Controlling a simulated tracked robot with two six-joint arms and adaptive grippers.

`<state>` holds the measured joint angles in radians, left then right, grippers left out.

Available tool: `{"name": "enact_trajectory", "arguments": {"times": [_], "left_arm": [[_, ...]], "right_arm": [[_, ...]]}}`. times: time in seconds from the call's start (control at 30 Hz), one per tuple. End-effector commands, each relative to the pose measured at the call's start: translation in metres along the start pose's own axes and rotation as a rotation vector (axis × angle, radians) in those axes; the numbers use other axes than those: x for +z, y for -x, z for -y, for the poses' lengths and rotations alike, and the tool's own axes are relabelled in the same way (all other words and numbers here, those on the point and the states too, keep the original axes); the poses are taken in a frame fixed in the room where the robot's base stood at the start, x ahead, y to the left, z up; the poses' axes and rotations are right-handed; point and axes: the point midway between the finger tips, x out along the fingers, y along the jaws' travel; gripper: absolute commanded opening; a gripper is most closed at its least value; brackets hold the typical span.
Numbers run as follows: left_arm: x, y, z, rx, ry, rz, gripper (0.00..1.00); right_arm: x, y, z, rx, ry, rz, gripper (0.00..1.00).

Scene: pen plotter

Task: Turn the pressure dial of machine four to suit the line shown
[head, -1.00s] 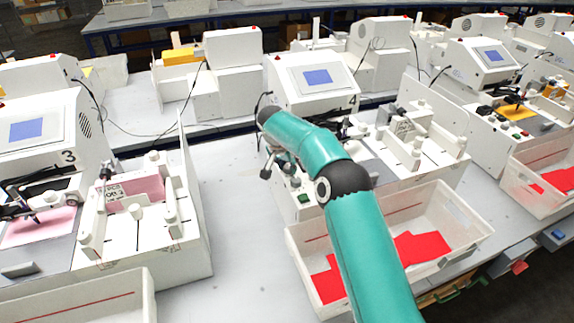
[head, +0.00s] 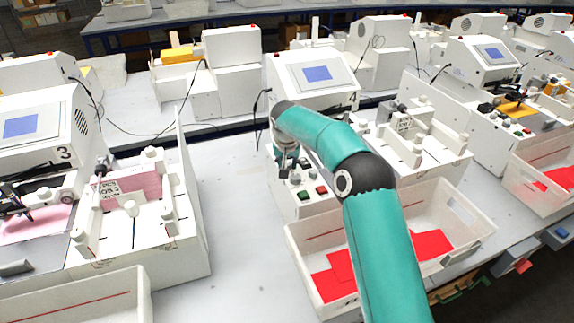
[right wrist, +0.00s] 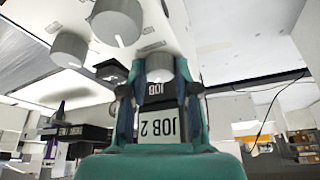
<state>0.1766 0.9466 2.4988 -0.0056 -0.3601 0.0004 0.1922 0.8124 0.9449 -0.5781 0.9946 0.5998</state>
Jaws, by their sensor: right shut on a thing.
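Machine four (head: 313,76), white with a blue screen, stands in the middle of the head view. Its control panel (head: 312,207) bears small knobs, a green button (head: 303,195) and a red button (head: 321,190). My right gripper (head: 287,160) points down at the panel's back left. In the right wrist view, my right gripper (right wrist: 159,80) is shut on a pale round dial (right wrist: 160,68) between its fingertips. Two other dials (right wrist: 117,22) show beside it, with pointer marks. An upside-down card (right wrist: 160,128) reads "JOB 2". The held dial's marking is not legible. My left gripper is out of view.
A white bin (head: 455,222) with red sheets stands in front of machine four, partly behind my right arm. Machine three (head: 40,130) stands to the left. Bare table (head: 235,220) lies between them. Dark cables hang beside the machines.

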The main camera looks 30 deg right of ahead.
Motion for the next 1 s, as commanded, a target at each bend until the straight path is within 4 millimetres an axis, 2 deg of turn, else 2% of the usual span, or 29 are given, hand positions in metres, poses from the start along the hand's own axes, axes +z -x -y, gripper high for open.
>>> {"name": "enact_trajectory", "arguments": {"times": [0.2, 0.5, 1.0], "left_arm": [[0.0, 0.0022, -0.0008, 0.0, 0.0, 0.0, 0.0], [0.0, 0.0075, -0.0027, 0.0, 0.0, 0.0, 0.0], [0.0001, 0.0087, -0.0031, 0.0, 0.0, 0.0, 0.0]], "right_arm": [[-0.0015, 0.0018, -0.0008, -0.069, 0.161, -0.003, 0.0], [-0.0016, 0.0017, -0.0006, -0.131, 0.312, -0.003, 0.0], [-0.0015, 0.0011, -0.0006, -0.15, 0.362, -0.004, 0.0]]}}
